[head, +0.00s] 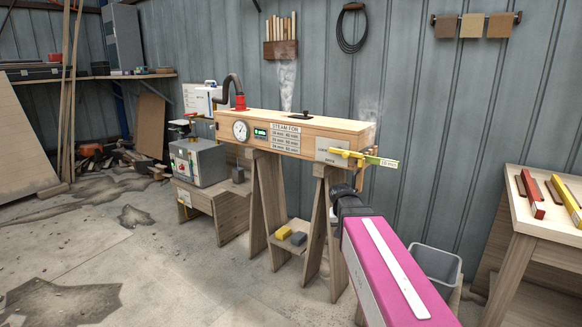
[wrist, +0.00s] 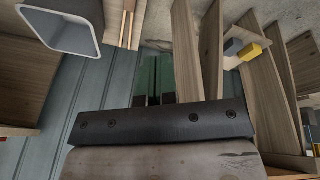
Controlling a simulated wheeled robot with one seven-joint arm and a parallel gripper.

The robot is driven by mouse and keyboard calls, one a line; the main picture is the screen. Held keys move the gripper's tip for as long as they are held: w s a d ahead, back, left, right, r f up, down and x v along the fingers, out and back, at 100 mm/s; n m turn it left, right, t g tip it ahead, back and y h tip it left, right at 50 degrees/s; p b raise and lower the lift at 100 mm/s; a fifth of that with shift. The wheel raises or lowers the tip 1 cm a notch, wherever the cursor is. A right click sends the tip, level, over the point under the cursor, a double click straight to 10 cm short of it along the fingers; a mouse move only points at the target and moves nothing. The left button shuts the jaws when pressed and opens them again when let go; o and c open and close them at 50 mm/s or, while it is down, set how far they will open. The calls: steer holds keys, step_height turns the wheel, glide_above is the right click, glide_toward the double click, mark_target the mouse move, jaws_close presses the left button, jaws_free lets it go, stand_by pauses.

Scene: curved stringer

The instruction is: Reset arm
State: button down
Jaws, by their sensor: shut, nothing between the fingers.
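My gripper (head: 356,183) is at the end of my pink-covered arm in the head view. It is shut and empty, just below the right end of the long wooden steam box (head: 300,119). It looks apart from the box, though the arm hides part of that area.
A yellow-green gauge strip (head: 378,160) sticks out at the box's right end. Trestle legs (head: 314,235) stand below the box. A grey bin (head: 436,268) is right of my arm, beside a table (head: 545,215) with coloured bars. Open floor lies left.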

steer(key=s+a+f+n+g+y, duration=0.1)
steer(key=s+f+g+y, duration=0.1)
steer(key=s+f, duration=1.2)
steer(key=shift+f+n+g, duration=0.3)
steer(key=shift+n, duration=0.1)
steer(key=shift+w+a, duration=0.1)
steer(key=shift+a, duration=0.05)
